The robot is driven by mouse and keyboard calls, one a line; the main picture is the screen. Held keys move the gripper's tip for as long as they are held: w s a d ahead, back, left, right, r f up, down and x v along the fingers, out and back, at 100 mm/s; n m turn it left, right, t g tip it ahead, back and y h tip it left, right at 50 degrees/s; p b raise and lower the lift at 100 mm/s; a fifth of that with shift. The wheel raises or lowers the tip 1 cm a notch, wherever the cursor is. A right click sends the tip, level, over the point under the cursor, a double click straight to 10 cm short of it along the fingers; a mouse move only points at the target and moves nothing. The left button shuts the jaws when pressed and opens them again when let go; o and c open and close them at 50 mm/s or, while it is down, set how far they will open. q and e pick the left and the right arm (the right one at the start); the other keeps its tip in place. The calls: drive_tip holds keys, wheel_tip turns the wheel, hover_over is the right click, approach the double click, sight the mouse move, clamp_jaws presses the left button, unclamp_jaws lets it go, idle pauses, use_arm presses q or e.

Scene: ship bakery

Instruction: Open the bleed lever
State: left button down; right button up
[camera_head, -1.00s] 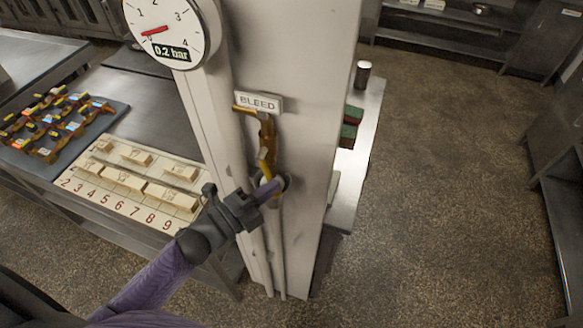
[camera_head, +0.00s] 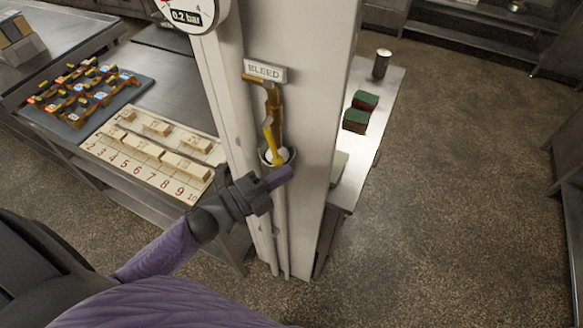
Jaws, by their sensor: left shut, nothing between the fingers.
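The bleed lever (camera_head: 268,133) is a yellow handle under the BLEED sign (camera_head: 265,71) on the pale column. It runs steeply downward along a brass pipe (camera_head: 274,104) to a round pale fitting (camera_head: 278,156). My left gripper (camera_head: 283,177) is shut and empty. A gauge (camera_head: 190,14), cut off by the top edge, reads 0.2 bar. My right gripper is out of view.
On the left, a metal table holds a numbered board (camera_head: 177,190) with pale blocks and a dark mat (camera_head: 72,122) with several brass pieces. Right of the column, a narrow bench (camera_head: 368,135) holds green-topped blocks (camera_head: 355,120) and a dark cylinder (camera_head: 381,65). Floor at right is clear.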

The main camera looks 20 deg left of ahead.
use_arm(q)
drive_tip(key=w+a+b+v, duration=0.1)
drive_tip(key=v, duration=0.6)
drive_tip(key=shift+s+a+f, duration=0.35)
drive_tip(key=shift+a, duration=0.05)
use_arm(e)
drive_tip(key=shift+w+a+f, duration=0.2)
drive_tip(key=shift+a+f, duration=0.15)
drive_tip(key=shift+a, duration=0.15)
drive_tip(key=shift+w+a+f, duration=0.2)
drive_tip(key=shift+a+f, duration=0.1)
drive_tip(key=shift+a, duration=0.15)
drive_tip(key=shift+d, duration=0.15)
